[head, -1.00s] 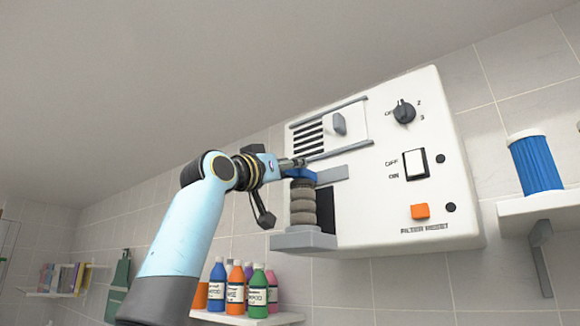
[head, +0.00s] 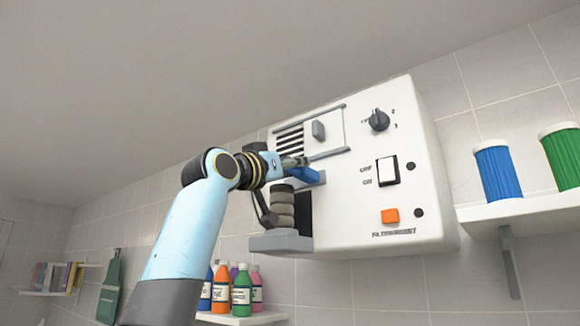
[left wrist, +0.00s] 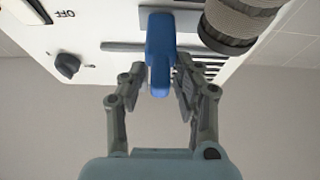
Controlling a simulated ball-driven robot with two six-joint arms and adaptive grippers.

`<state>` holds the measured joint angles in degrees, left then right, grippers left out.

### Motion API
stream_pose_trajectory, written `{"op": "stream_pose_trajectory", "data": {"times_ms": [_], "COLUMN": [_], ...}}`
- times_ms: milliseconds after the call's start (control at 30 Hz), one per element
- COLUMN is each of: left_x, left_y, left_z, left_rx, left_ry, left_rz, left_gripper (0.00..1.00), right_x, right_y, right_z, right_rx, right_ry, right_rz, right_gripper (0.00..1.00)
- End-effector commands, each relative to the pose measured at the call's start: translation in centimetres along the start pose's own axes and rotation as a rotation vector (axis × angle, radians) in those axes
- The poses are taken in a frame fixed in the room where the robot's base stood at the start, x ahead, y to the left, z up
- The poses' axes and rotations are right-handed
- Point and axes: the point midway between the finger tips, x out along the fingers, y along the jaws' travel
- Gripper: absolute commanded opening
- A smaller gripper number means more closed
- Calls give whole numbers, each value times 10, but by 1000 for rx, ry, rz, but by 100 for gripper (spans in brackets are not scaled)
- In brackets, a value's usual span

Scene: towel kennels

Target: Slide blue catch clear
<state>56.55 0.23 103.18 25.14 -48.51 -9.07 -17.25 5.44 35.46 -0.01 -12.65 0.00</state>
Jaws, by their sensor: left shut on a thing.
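In the left wrist view the catch (left wrist: 160,50) stands between both fingers (left wrist: 160,88), and the ribbed roll (left wrist: 235,22) is close by at upper right. My right gripper is in neither view.
The unit also bears a grey sliding knob (head: 318,130) by a vent, a dial (head: 379,120), a white switch (head: 387,171) and an orange button (head: 390,216). A grey ledge (head: 280,242) juts out below the rolls. Bottles (head: 242,290) stand on a shelf beneath.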

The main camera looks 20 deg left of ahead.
Motion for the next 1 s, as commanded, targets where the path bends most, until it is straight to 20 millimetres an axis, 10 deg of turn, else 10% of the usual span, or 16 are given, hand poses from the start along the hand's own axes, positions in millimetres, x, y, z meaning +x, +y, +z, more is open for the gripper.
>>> {"op": "stream_pose_trajectory", "data": {"times_ms": [567,1000], "left_x": [-4,-90], "left_y": [-1,-1], "left_z": [1,3], "left_rx": [1,3], "left_ry": [-1,-4], "left_rz": [-1,-1], "left_gripper": [40,40], "right_x": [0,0], "right_y": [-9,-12], "right_z": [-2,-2], "right_rx": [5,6], "right_ry": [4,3], "right_rz": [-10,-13], "right_gripper": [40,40]}}
